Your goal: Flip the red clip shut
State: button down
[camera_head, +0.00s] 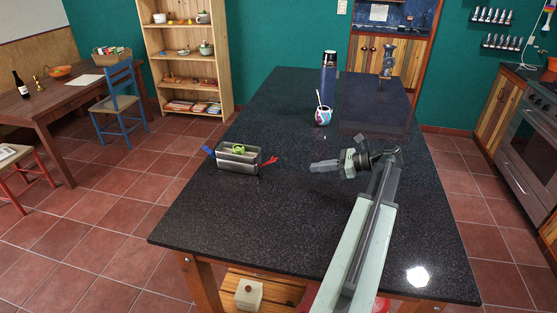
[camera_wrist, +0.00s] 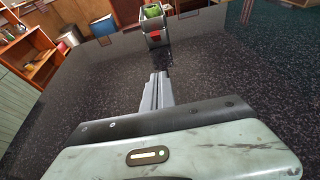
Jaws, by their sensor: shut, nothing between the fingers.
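A grey metal box (camera_head: 239,164) stands on the left part of the dark table, with something green (camera_head: 238,149) inside. The red clip (camera_head: 269,161) sticks outward from the box's right end. In the wrist view the red clip (camera_wrist: 154,34) shows on the near end of the box (camera_wrist: 155,24). A blue clip (camera_head: 209,151) sticks out at the box's left end. My gripper (camera_head: 313,167) is right of the red clip, pointing left at it, with a gap between them. Its fingers (camera_wrist: 158,78) are together and empty in the wrist view.
A colourful cup with a straw (camera_head: 323,115) and a dark blue flask (camera_head: 328,75) stand farther back on the black speckled table (camera_head: 290,225). The tabletop between my gripper and the box is clear. The front of the table is bare.

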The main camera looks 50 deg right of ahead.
aim_at(291, 177)
jog(key=b+x, duration=0.4)
jog(key=x, duration=0.6)
jog(key=shift+a+f, duration=0.1)
jog(key=shift+f, duration=0.05)
jog(key=r+p, duration=0.1)
jog(key=w+r+p, duration=0.1)
jog(key=r+p, duration=0.1)
jog(key=shift+w+a, duration=0.3)
jog(key=shift+a, duration=0.1)
jog(key=shift+w+a+r+p, duration=0.2)
jog(key=shift+w+r+p, duration=0.15)
jog(key=shift+w+p, duration=0.05)
